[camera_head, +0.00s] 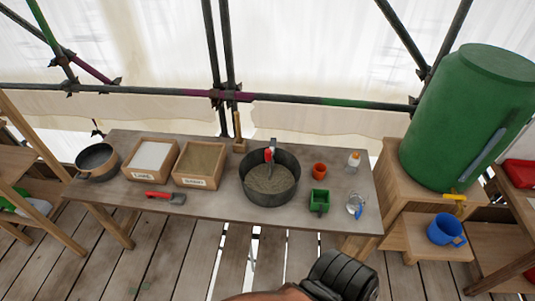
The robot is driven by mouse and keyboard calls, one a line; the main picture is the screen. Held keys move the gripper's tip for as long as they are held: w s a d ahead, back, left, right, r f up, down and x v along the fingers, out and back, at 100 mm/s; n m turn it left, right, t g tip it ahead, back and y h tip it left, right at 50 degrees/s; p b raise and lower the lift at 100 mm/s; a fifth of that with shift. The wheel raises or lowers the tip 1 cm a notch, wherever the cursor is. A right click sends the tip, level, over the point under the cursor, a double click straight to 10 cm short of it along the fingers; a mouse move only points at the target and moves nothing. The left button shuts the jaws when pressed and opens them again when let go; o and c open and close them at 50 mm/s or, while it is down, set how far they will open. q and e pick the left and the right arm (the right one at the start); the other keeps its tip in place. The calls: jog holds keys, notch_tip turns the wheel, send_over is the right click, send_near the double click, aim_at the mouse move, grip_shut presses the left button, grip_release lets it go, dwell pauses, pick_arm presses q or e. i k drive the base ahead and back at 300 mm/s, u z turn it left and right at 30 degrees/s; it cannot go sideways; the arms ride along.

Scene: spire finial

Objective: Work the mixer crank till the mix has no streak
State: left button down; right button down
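The mixer is a dark round tub (269,194) on the middle-right of the wooden bench. A crank with a red grip (268,155) stands up at the tub's back edge. A grey-brown, grainy mix (268,180) lies in the tub; it is too small to tell whether it has streaks.
A green barrel (465,118) and blue mug (446,229) are right.

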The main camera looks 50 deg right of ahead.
aim_at(269, 152)
jog(key=z, duration=0.6)
jog(key=i, duration=0.65)
jog(key=z, duration=0.8)
